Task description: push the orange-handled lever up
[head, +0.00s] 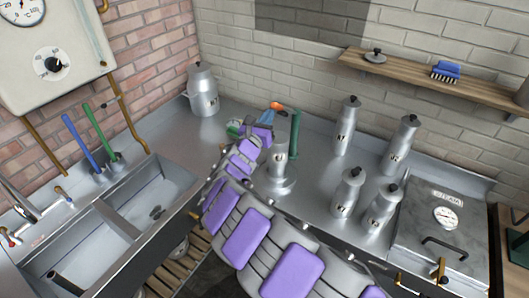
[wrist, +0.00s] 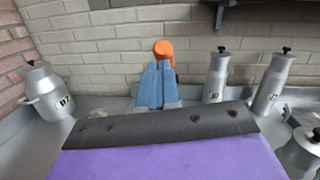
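The orange handle end (head: 276,106) of the lever shows just beyond my gripper's tips in the head view. In the wrist view the orange end (wrist: 163,48) stands directly above and behind the fingertips. My gripper (head: 267,116) has blue fingers, which also show in the wrist view (wrist: 158,70). They look shut, side by side, with no object visible between them. The tips are at or very near the orange end; I cannot tell whether they touch. The rest of the lever is mostly hidden behind my fingers. A metal stand (head: 280,178) is partly covered by my arm.
A green upright piece (head: 295,134) stands right of my gripper. A large metal churn (head: 202,92) is at the back left, and several smaller churns (head: 343,128) stand to the right. A sink (head: 135,215) is at left. A wooden shelf (head: 420,77) hangs above.

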